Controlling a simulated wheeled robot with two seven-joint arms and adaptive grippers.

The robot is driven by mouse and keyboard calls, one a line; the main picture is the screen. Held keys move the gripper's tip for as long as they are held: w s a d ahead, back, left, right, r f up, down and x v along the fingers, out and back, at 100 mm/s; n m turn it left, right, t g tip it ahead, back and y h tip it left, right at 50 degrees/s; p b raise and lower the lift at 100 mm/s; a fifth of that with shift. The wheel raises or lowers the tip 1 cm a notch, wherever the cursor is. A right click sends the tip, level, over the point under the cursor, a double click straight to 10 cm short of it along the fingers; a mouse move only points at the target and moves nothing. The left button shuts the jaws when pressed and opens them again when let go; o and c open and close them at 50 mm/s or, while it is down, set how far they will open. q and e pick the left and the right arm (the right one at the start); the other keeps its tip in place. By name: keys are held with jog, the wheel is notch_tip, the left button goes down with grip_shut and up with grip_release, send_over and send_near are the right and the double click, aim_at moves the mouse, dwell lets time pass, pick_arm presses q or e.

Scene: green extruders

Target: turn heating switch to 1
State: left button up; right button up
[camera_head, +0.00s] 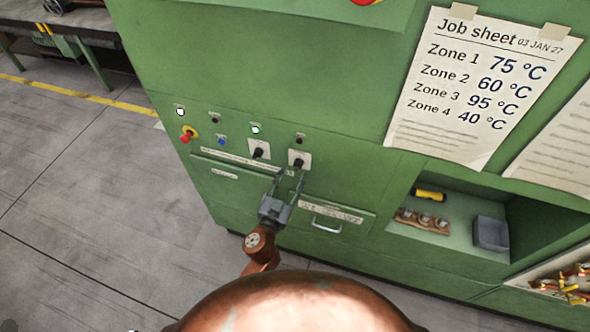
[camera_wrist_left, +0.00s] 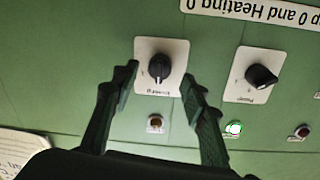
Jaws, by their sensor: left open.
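Two black rotary switches on white plates sit side by side on the green machine panel. The right one (camera_head: 298,160), which I take for the heating switch, also shows in the left wrist view (camera_wrist_left: 159,69), where the picture is upside down. Its lettering is too small to read surely. The other switch (camera_head: 259,150) stands to its left and shows in the left wrist view (camera_wrist_left: 262,76) at an angle. My left gripper (camera_head: 290,171) is open, its fingertips on either side of the right switch in the left wrist view (camera_wrist_left: 159,78). Contact cannot be told. My right gripper is not in view.
A red knob (camera_head: 188,134) and several small lamps or buttons are on the panel left of and above the switches. Below are a drawer handle (camera_head: 325,224) and, at right, a recess with a grey bin (camera_head: 491,234). A job sheet (camera_head: 478,85) hangs above.

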aim_at(298, 165)
pick_arm(q)
jog(key=shift+x, duration=1.4)
jog(key=shift+c, duration=0.5)
jog(key=c, duration=0.5)
grip_shut()
